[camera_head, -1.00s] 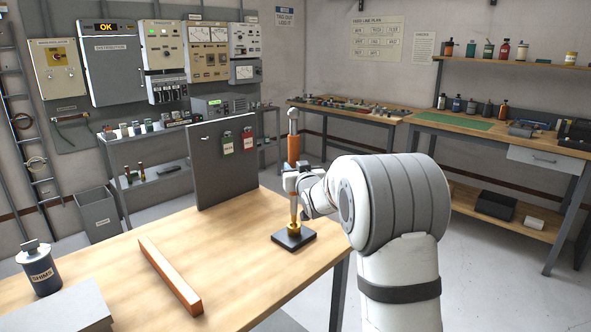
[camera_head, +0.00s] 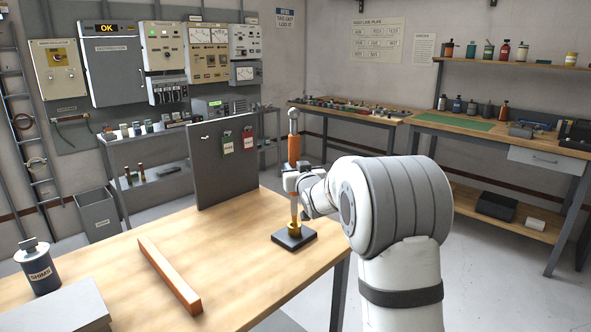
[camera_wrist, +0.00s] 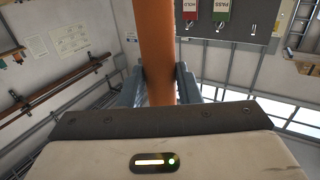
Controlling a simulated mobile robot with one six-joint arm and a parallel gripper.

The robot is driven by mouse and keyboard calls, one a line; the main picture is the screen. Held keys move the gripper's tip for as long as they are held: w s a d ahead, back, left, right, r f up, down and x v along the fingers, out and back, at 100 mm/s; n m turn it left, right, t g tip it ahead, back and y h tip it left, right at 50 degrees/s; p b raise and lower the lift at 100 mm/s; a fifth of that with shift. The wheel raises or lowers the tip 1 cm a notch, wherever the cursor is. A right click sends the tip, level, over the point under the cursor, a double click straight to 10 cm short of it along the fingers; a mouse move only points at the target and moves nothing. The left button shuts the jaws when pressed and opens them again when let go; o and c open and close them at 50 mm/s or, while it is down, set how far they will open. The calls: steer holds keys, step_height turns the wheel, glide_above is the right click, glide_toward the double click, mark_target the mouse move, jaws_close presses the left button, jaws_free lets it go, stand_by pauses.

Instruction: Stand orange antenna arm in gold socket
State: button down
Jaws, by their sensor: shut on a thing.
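The orange antenna arm (camera_head: 294,150) stands upright, with a grey tip on top and a pale lower shaft. Its lower end meets the gold socket (camera_head: 295,227) on a black square base near the table's right edge. Whether it is fully seated I cannot tell. In the wrist view the orange shaft (camera_wrist: 157,55) runs up between my fingers. The socket does not show in the wrist view.
A dark upright panel (camera_head: 222,172) with red and green tags stands behind the socket. An orange bar (camera_head: 168,275) lies on the table to the left. A SHIMS canister (camera_head: 38,268) and a grey box (camera_head: 60,309) are at the left front.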

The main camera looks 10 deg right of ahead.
steer(key=shift+f+b, duration=1.95)
steer(key=shift+f, duration=0.05)
steer(key=c, duration=1)
jaws_free()
steer(key=shift+o, duration=0.2)
steer(key=s, duration=0.7)
steer(key=shift+s+d, duration=0.3)
steer(key=shift+s, duration=0.1)
steer(key=s+a+m+g+h+p, duration=0.1)
steer(key=s+g+p, duration=1.3)
steer(key=s, duration=2.6)
steer(key=shift+a+r+g+h, duration=0.3)
steer(key=shift+a+r+g, duration=0.1)
steer(key=shift+g, duration=0.3)
